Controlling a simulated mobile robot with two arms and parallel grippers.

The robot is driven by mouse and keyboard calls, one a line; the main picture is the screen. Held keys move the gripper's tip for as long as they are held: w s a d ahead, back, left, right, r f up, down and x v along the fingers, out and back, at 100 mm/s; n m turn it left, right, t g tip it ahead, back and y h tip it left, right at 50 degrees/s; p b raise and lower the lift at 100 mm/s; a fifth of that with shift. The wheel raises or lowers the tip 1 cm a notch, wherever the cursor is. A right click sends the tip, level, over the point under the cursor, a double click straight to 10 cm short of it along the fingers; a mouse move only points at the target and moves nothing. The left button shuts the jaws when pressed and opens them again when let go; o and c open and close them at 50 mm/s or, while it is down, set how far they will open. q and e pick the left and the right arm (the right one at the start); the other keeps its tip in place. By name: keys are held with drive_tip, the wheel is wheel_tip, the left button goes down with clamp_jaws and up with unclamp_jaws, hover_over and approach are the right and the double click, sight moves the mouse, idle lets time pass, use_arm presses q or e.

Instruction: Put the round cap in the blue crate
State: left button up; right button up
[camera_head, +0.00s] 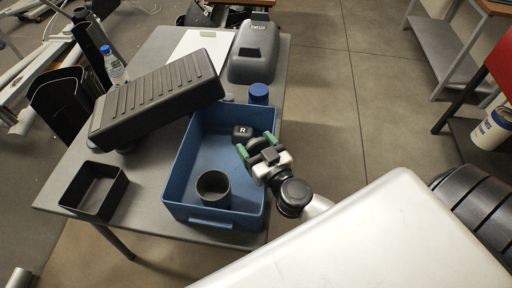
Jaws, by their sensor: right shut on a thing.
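The blue crate (181,203) stands on the grey table, open at the top. My right gripper (256,146) has green fingertips and reaches over the crate's right side. It is shut on a small dark round thing, which looks like the round cap (257,144). The cap is partly hidden by the fingers, and I cannot tell whether it touches the crate's floor. A black block marked R (242,131) and a dark open cup (213,188) are in the crate. My left gripper is not in view.
A large black ribbed case (160,95) leans tilted at the crate's left. A black open box (95,190) stands at the table's front left. Behind the crate are a blue-lidded container (259,93) and a grey moulded cover (254,52). A clear bottle (114,66) stands at the left edge.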

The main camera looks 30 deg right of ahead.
drive_tip(key=shift+s+f, duration=0.15)
drive_tip(key=shift+f, duration=0.4)
drive_tip(key=o, duration=1.3)
drive_tip(key=shift+s+a+f, duration=0.1)
drive_tip(key=shift+f, duration=0.1)
drive_tip(key=shift+o, duration=0.2)
drive_tip(key=shift+r, duration=0.45)
drive_tip(key=s+b, duration=0.1)
drive_tip(key=s, duration=1)
drive_tip(key=shift+s+d+r+b, duration=0.25)
drive_tip(key=shift+s+r+b, duration=0.05)
drive_tip(key=shift+r+b, duration=0.1)
